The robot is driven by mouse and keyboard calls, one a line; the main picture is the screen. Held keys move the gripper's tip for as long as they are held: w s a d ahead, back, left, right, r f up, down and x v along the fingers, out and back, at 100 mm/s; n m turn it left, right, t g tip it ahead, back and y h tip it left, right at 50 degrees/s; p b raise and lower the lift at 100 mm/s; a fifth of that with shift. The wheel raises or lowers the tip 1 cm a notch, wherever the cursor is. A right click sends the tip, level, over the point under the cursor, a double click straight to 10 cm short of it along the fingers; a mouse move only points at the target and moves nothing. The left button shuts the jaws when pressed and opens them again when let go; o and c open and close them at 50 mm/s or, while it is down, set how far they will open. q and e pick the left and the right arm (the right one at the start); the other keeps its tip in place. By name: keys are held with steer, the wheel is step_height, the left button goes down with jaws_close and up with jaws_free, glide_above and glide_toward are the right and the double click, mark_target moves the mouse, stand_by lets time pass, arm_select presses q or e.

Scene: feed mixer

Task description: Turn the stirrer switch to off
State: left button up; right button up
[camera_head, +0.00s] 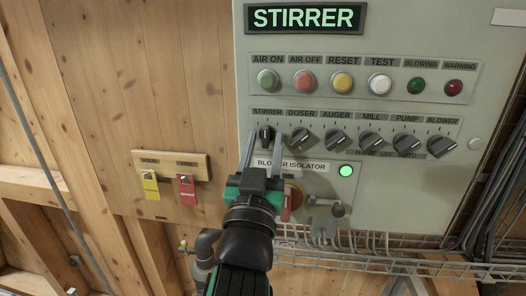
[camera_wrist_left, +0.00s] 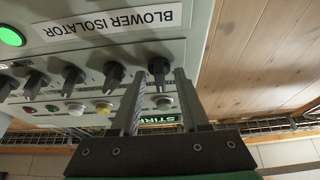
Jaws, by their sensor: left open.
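The stirrer switch (camera_head: 266,133) is a small black knob under the STIRRER label, at the left end of the knob row on the grey-green panel. It appears roughly upright, unlike the slanted knobs beside it. My left gripper (camera_head: 265,143) is open, with one finger on each side of this knob. The left wrist view shows the panel upside down, with the stirrer switch (camera_wrist_left: 158,68) between the tips of my left gripper (camera_wrist_left: 159,80). I cannot tell whether the fingers touch it. My right gripper is not in view.
The doser knob (camera_head: 301,139) is close to the right finger, with several more knobs further right. Coloured buttons (camera_head: 304,81) sit above. The blower isolator (camera_head: 293,196) is below, partly hidden by my gripper. Yellow (camera_head: 150,184) and red tags (camera_head: 187,187) hang on the wooden wall at left.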

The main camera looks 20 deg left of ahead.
arm_select(q)
steer(key=v, duration=1.1)
steer(key=shift+s+f, duration=0.15)
steer(key=shift+s, duration=0.05)
steer(key=shift+d, duration=0.1)
steer(key=s+a+r+n+t+p, duration=0.1)
steer(key=s+a+r+p, duration=0.2)
steer(key=r, duration=0.4)
steer(key=a+r+t+y+p, duration=0.1)
steer(key=a+r+p, duration=0.2)
steer(key=r+p, duration=0.35)
steer(key=s+a+r+n+t+p, duration=0.1)
steer(key=s+a+r+p, duration=0.15)
steer(key=r, duration=0.65)
steer(key=s+d+r+m+t+h, duration=0.2)
steer(key=s+d+m+h, duration=0.1)
steer(key=h, duration=0.5)
steer(key=d+m+b, duration=0.1)
steer(key=m, duration=0.1)
steer(key=shift+d+r+m+t+h, duration=0.35)
steer(key=shift+r+m+t+h, duration=0.05)
